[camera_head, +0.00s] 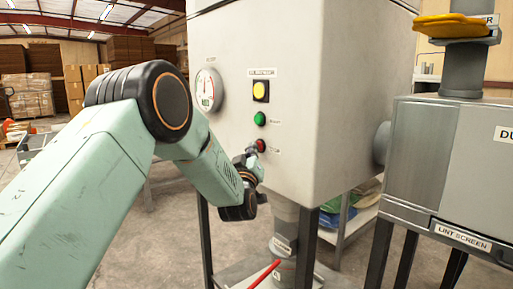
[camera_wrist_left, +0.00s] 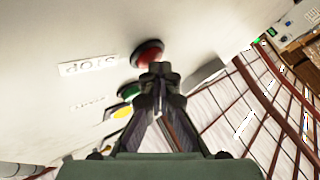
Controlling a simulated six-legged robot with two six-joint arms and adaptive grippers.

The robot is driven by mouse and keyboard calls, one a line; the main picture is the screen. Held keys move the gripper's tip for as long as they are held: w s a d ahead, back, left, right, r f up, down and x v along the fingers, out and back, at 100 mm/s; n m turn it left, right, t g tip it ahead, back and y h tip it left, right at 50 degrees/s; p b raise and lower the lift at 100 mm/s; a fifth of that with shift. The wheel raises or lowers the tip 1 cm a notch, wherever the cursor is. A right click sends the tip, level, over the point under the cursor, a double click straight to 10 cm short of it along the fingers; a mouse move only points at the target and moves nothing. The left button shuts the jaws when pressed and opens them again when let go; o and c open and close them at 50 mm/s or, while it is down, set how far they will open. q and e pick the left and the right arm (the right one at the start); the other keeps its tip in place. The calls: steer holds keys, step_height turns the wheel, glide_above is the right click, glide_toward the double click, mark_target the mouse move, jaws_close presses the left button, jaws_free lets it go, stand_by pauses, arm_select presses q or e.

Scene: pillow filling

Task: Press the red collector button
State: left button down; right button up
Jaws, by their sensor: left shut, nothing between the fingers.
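The red button (camera_head: 261,145) is on the front of a large pale grey collector cabinet (camera_head: 300,60), below a green button (camera_head: 260,118) and a yellow button (camera_head: 261,90). My left gripper (camera_head: 252,156) is right at the red button in the head view. In the left wrist view the shut, empty left gripper (camera_wrist_left: 159,70) has its tips just below the red button (camera_wrist_left: 147,52), overlapping its lower edge. I cannot tell whether they touch. A STOP label (camera_wrist_left: 88,66) is beside the button. My right gripper is not in view.
A round gauge (camera_head: 207,90) is on the cabinet's left side. A grey machine with a lint screen label (camera_head: 462,237) stands at the right, joined by a duct. A red lever (camera_head: 264,274) is below the cabinet. Stacked boxes (camera_head: 28,95) are far behind.

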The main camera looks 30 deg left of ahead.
arm_select(q)
steer(key=shift+s, duration=0.1)
steer(key=shift+s+a+f, duration=0.1)
steer(key=shift+s+a, duration=0.25)
steer(key=shift+s, duration=0.4)
steer(key=shift+s+a+p, duration=0.3)
steer(key=shift+s+p, duration=0.05)
steer(key=shift+s, duration=0.4)
steer(key=shift+s+a+p, duration=0.35)
steer(key=shift+s+p, duration=0.05)
steer(key=shift+s, duration=0.4)
steer(key=shift+s+a+p, duration=0.3)
steer(key=shift+s+p, duration=0.05)
steer(key=shift+s, duration=0.4)
